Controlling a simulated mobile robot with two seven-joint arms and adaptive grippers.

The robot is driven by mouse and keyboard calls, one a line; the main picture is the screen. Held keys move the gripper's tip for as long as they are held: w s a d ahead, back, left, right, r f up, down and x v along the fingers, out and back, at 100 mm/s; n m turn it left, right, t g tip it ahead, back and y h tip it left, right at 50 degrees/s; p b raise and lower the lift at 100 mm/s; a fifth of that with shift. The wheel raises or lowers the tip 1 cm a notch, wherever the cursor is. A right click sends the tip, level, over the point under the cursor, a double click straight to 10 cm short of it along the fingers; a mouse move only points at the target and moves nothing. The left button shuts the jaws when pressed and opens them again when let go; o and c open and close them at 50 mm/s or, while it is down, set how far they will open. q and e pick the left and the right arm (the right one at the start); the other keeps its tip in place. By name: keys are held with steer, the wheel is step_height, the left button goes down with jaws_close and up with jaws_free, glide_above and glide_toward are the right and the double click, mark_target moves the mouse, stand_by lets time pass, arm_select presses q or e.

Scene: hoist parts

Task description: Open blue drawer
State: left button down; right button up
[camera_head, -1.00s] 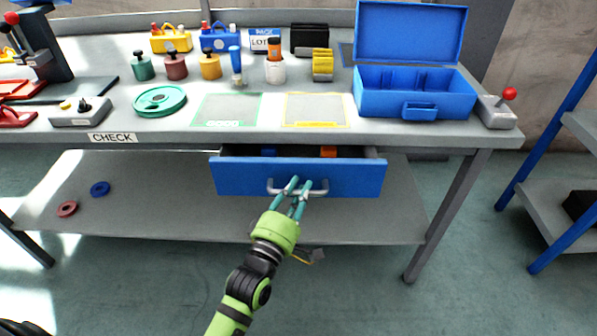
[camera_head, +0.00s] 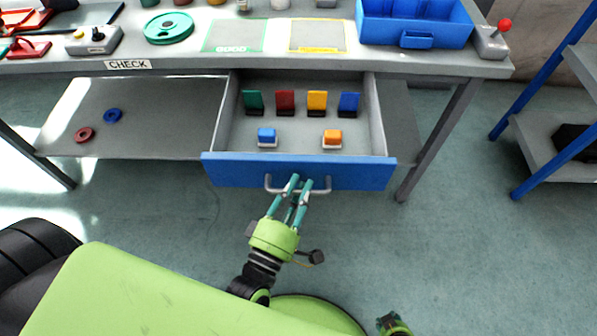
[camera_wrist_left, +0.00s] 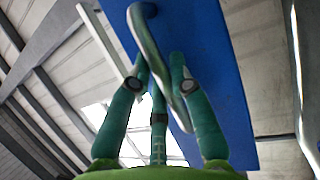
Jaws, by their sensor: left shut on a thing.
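The blue drawer (camera_head: 300,173) is pulled well out from under the workbench, and its inside shows. Its grey bar handle (camera_head: 322,189) is on the front face. My left gripper (camera_head: 298,183) is shut on the handle. In the left wrist view the fingers (camera_wrist_left: 161,75) close around the grey handle bar (camera_wrist_left: 148,45), with the blue drawer front (camera_wrist_left: 215,60) behind it. A small green gripper part at the bottom edge, probably my right gripper (camera_head: 393,324), shows only in part.
The workbench (camera_head: 270,63) stands above, with a lower shelf (camera_head: 150,115) holding two rings. A blue-framed rack (camera_head: 540,130) stands right. Floor right of the drawer is clear.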

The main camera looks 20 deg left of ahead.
arm_select(q)
steer(key=shift+s+d, duration=0.1)
steer(key=shift+s, duration=0.1)
steer(key=c, duration=1.1)
jaws_free()
steer(key=v, duration=1.2)
steer(key=shift+f, duration=0.1)
